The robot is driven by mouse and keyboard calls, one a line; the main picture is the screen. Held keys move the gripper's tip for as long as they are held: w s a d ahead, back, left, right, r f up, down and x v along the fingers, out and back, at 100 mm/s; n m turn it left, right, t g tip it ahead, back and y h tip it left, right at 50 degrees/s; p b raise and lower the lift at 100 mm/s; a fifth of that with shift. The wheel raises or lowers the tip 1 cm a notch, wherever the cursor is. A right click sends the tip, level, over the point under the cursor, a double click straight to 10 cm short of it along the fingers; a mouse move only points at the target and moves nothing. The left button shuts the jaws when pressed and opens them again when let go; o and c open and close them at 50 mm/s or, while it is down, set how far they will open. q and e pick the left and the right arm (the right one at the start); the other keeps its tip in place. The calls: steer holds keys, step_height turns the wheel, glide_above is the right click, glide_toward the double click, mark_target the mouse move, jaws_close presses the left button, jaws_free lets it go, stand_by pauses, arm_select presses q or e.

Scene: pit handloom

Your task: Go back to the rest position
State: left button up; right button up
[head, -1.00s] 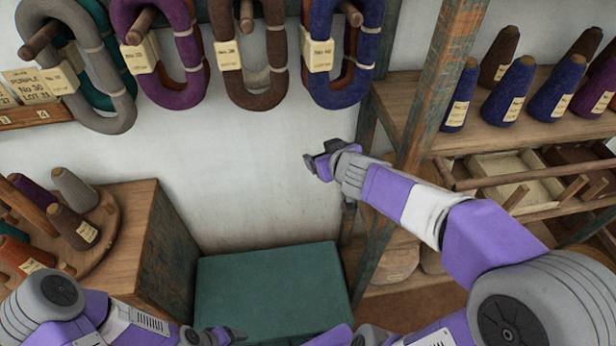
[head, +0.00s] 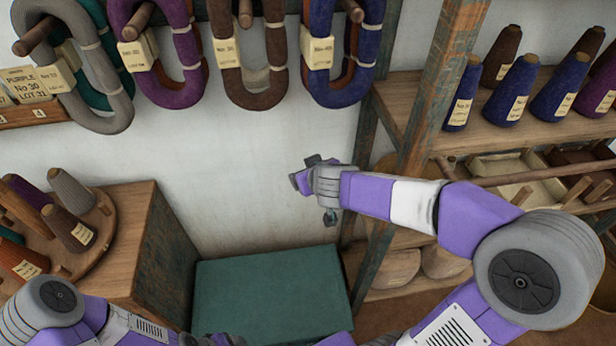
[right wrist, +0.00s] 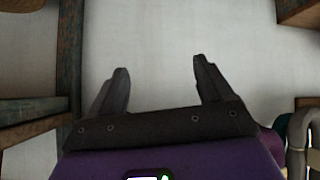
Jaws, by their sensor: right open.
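My right gripper (head: 312,190) is open and empty in the head view, in front of the white wall and above the green box. In the right wrist view its two dark fingers (right wrist: 158,85) stand wide apart with only bare wall between them. My left arm comes in at the lower left of the head view. Its gripper end is low at the bottom edge, in front of the green box, and too cut off to read.
Yarn skeins (head: 247,55) hang on wooden pegs along the top. A wooden shelf (head: 440,130) with cones (head: 510,92) stands at right, its painted post near my right arm. A green box (head: 270,290) is below. A wooden cabinet (head: 165,250) with a round cone stand is at left.

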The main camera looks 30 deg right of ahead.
steer(key=shift+w+a+f, duration=0.1)
steer(key=shift+a+f, duration=0.25)
steer(key=shift+f, duration=0.2)
steer(key=s+a+f+g+y+b, duration=0.1)
steer(key=s+a+f+g+y, duration=0.15)
steer(key=f, duration=0.55)
steer(key=s+a+f+g+y, duration=0.1)
steer(key=s+a+f+g, duration=0.1)
steer(key=a+f, duration=0.35)
steer(key=s+a+f+g+y+b, duration=0.1)
steer(key=s+a+f+g+y, duration=0.1)
steer(key=f, duration=0.8)
steer(key=s+a+f+m+g, duration=0.2)
steer(key=s+a+f, duration=0.2)
steer(key=s+f, duration=0.8)
step_height(320, 180, down, 4)
steer(key=shift+s+a+r+m+b, duration=0.1)
steer(key=shift+s+a+m+b, duration=0.05)
steer(key=shift+s+m+b, duration=0.15)
steer(key=shift+g+y, duration=0.25)
